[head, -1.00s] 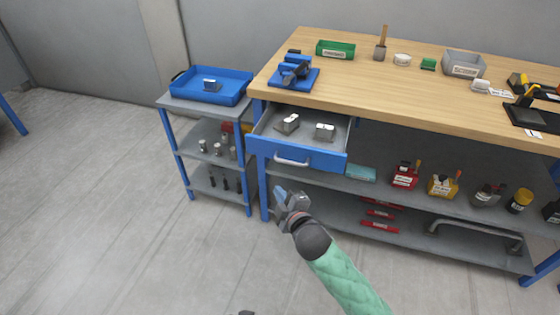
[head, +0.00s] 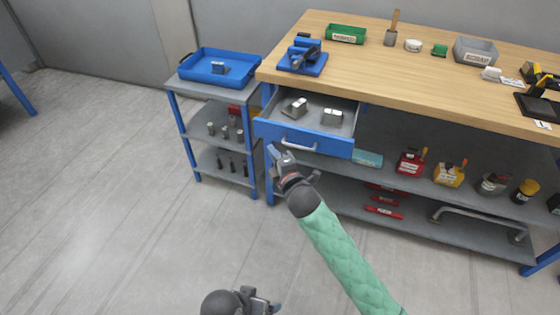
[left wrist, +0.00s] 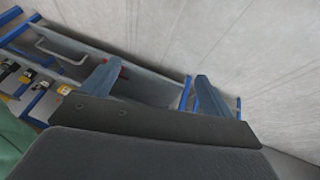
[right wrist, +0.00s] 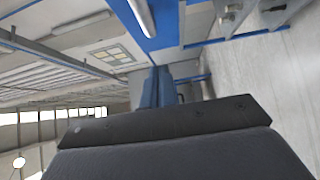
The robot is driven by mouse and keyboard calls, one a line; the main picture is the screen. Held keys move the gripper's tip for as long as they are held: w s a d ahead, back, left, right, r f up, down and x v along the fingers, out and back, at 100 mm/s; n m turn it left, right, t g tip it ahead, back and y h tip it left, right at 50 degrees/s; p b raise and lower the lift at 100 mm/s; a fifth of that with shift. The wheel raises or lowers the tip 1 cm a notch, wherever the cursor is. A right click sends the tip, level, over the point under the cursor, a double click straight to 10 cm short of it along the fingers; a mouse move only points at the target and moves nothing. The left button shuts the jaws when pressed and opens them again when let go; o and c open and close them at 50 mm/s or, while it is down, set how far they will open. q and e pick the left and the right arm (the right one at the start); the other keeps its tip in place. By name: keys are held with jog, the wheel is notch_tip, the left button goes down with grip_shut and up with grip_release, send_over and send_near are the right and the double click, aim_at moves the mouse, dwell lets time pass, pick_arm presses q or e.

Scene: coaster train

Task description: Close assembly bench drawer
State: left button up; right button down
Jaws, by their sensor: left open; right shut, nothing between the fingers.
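The assembly bench drawer, with its blue front (head: 330,146) and pale bar handle (head: 299,145), stands open below the worktop in the head view. Two metal blocks, one on the left (head: 295,107) and one on the right (head: 332,117), lie inside it. My right gripper (head: 275,153) is shut and empty, close to the drawer front near the handle's left end; I cannot tell whether it touches. The right wrist view shows its closed fingers (right wrist: 159,88) below the blue front (right wrist: 158,22) and handle (right wrist: 142,15). My left gripper (head: 276,307) is low at the bottom edge, open and empty; its fingers (left wrist: 155,85) are spread in the left wrist view.
A side cart with a blue tray (head: 243,76) stands left of the bench. The wooden worktop (head: 400,75) carries a blue fixture (head: 303,60) and several bins. Shelves below hold bottles and red tools (head: 384,212). The floor in front is clear.

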aim_at(297, 99)
jog(key=w+p, duration=0.1)
jog(key=w, duration=0.4)
jog(key=shift+w, duration=0.15)
pick_arm(q)
jog(key=shift+s+a+r, duration=0.3)
jog(key=shift+a+r, duration=0.6)
jog(key=shift+r, duration=0.05)
pick_arm(e)
jog(key=shift+w+d, duration=0.1)
jog(key=shift+w, duration=0.15)
pick_arm(q)
jog(key=shift+d, duration=0.15)
